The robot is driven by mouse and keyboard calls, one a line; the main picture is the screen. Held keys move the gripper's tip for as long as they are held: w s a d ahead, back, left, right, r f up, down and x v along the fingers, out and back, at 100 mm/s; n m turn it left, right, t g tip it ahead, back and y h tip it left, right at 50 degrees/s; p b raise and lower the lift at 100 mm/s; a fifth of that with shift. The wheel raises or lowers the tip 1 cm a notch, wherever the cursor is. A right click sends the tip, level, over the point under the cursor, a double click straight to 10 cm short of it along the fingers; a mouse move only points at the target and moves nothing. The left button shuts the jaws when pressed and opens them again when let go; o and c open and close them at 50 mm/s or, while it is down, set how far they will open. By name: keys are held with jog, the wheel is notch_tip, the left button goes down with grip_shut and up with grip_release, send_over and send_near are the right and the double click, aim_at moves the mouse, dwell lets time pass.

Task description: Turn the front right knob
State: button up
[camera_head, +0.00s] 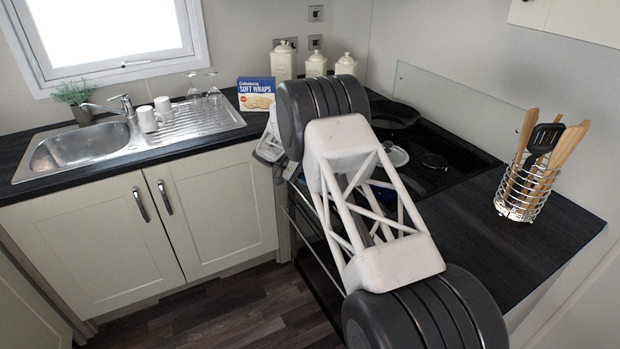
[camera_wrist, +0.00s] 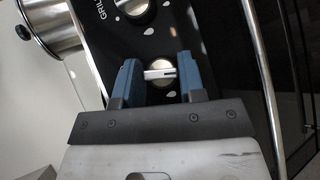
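In the wrist view, a round silver knob (camera_wrist: 161,76) with a raised bar sits on the black control panel. My gripper (camera_wrist: 163,70) has its two blue fingers apart, one on each side of this knob. The bar lies crosswise between the fingers; I cannot tell whether either finger touches it. A second silver knob (camera_wrist: 134,10) is farther up the panel, beside lettering that starts with "GRIL". In the head view, my arm covers the cooker's front, so the knobs and my fingers are hidden there.
A steel pot (camera_wrist: 52,24) stands at upper left in the wrist view. A long metal handle bar (camera_wrist: 258,70) runs along the right. In the head view, a utensil basket (camera_head: 525,190) stands on the right worktop and a soft wraps box (camera_head: 256,94) behind my arm.

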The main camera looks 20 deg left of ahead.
jog(key=o, duration=0.4)
jog(key=shift+c, duration=0.2)
jog(key=v, duration=0.7)
jog(key=shift+a+r, duration=0.15)
jog(key=shift+a, duration=0.15)
jog(key=shift+d+r, duration=0.1)
